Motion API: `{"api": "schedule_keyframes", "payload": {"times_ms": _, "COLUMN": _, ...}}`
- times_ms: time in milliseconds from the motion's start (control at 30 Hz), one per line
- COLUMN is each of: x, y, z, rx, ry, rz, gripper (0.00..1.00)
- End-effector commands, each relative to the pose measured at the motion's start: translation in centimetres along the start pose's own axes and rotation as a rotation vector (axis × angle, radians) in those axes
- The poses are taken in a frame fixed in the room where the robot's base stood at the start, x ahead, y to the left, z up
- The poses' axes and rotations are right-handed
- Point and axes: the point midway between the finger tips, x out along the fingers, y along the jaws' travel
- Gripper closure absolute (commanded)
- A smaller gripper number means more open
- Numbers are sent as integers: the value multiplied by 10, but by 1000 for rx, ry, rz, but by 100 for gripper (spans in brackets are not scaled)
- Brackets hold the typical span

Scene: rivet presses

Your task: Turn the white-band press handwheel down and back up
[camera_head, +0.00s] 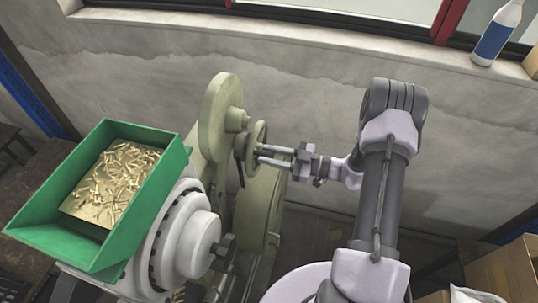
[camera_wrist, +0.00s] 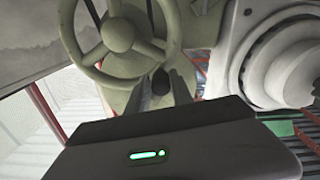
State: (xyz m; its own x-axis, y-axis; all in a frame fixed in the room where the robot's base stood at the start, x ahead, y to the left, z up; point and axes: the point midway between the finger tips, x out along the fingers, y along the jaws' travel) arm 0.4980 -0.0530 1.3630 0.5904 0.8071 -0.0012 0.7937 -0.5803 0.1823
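The olive-green handwheel (camera_head: 258,142) sits on the side of the olive-green press (camera_head: 215,120), and I cannot make out a white band on it. In the wrist view the spoked handwheel (camera_wrist: 118,32) is at upper left, its rim partly cut off by the picture's top. A dark handle knob (camera_wrist: 160,80) is at the wheel's lower right. My gripper (camera_head: 260,155) reaches the wheel from the right. In the wrist view the two fingers of my gripper (camera_wrist: 160,88) lie on either side of the knob, very near it. Whether they press on it cannot be told.
A green bin of brass rivets (camera_head: 165,193) stands left of the press, above a pale round drum (camera_head: 190,245). The drum also shows in the wrist view (camera_wrist: 275,60). A concrete wall (camera_head: 310,85) runs behind. A bottle (camera_head: 497,35) stands on the sill; cardboard boxes (camera_head: 505,270) are at lower right.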

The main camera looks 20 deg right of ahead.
Motion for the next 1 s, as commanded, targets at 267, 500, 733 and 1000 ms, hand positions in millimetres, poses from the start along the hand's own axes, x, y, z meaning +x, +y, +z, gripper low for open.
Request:
{"api": "schedule_keyframes", "payload": {"times_ms": 267, "x": 0, "y": -1, "z": 0, "rx": 1, "ry": 0, "rz": -2, "gripper": 57}}
{"api": "schedule_keyframes", "payload": {"times_ms": 500, "x": -1, "y": -1, "z": 0, "rx": 1, "ry": 0, "rz": -2, "gripper": 57}}
{"api": "schedule_keyframes", "payload": {"times_ms": 733, "x": -46, "y": 0, "z": 4, "rx": -2, "ry": -1, "rz": 3, "gripper": 57}}
{"api": "schedule_keyframes", "payload": {"times_ms": 1000, "x": -132, "y": 0, "z": 4, "rx": -2, "ry": -1, "rz": 4, "gripper": 57}}
